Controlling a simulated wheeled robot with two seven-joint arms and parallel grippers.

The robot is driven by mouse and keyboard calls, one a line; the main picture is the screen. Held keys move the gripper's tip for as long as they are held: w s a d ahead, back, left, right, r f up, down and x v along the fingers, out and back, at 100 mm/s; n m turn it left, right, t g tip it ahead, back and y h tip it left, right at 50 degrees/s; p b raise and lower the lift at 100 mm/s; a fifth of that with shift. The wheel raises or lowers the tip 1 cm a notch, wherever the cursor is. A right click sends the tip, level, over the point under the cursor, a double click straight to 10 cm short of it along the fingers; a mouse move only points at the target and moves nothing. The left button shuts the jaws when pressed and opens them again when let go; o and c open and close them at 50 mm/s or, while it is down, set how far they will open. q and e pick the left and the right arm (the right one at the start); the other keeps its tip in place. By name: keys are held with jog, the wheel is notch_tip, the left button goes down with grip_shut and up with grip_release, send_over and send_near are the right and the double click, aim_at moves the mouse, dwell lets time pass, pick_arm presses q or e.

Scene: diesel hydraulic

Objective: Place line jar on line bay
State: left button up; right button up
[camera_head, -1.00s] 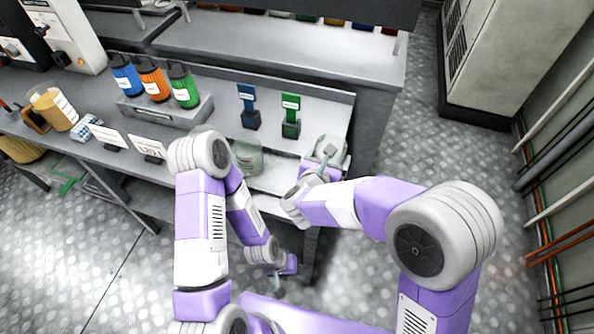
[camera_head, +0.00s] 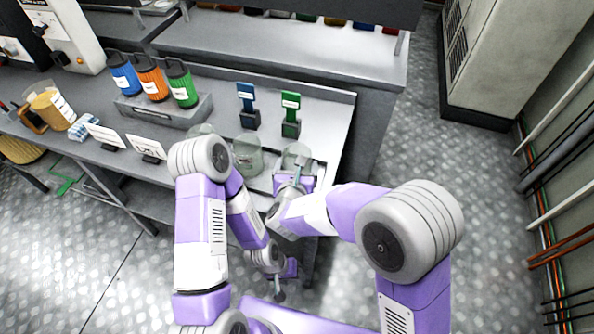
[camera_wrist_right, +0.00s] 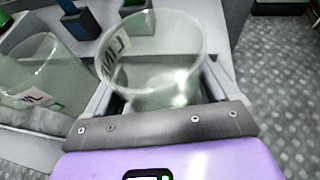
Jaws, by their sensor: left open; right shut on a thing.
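The line jar (camera_head: 297,157) is a clear glass jar, held roughly upright over the front right part of the bench. In the right wrist view the jar (camera_wrist_right: 155,55) shows a white label that seems to read LINE. My right gripper (camera_head: 296,183) is shut on it, with a finger on either side. Whether its base touches the surface is hidden. My left gripper (camera_head: 286,272) is low in front of the bench, small in view, open and away from the jars. I cannot tell which marked spot is the line bay.
A second clear jar (camera_head: 248,155) stands just left of the held one, with another (camera_head: 201,133) partly behind my left arm. Blue (camera_head: 248,108) and green (camera_head: 290,115) stands are behind them. Blue, orange and green canisters sit on a grey block (camera_head: 160,112). The bench's right end is clear.

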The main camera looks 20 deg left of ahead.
jog(key=shift+f, duration=0.3)
jog(key=shift+f, duration=0.2)
jog(key=o, duration=1)
jog(key=shift+r, duration=0.1)
